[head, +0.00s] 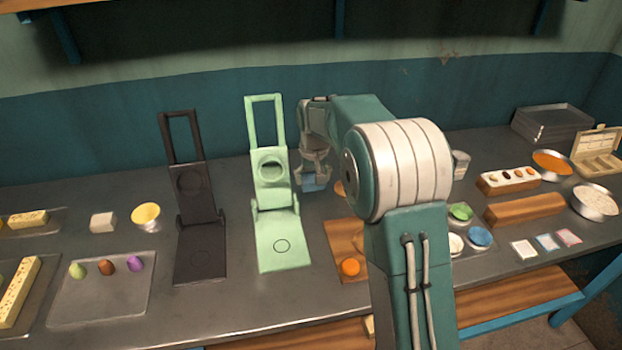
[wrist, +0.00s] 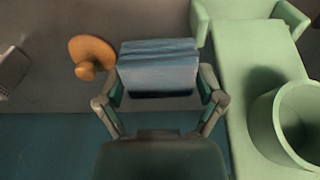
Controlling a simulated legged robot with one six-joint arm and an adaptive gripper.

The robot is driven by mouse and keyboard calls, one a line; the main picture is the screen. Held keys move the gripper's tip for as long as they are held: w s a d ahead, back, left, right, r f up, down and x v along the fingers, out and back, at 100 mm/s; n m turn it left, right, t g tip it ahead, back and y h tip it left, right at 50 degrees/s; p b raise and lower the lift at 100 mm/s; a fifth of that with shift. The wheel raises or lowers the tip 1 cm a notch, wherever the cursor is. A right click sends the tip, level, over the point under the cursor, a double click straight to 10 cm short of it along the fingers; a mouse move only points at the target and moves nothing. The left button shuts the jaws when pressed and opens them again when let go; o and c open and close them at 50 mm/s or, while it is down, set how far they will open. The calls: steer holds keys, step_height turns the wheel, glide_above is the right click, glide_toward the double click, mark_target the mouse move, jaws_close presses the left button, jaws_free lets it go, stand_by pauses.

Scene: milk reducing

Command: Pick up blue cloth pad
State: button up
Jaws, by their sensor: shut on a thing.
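The blue cloth pad (wrist: 158,68) is between the fingers of my gripper (wrist: 160,100) in the wrist view. It looks like a folded, layered blue block. In the head view, my gripper (head: 314,172) is beside the green press, and a small part of the blue pad (head: 314,184) shows below its fingers. My gripper is shut on the pad. I cannot tell exactly how far the pad is above the table.
The green press (head: 278,210) stands close by on the left, with a black press (head: 190,200) beyond it. An orange knobbed object (wrist: 92,52) is near the pad.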

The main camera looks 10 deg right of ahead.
steer(key=s+r, duration=0.3)
steer(key=s, duration=0.4)
steer(key=shift+s+a+r, duration=0.15)
steer(key=shift+s+a, duration=0.15)
steer(key=shift+a, duration=0.1)
steer(key=o, duration=0.5)
steer(key=shift+c, duration=0.2)
steer(key=c, duration=0.4)
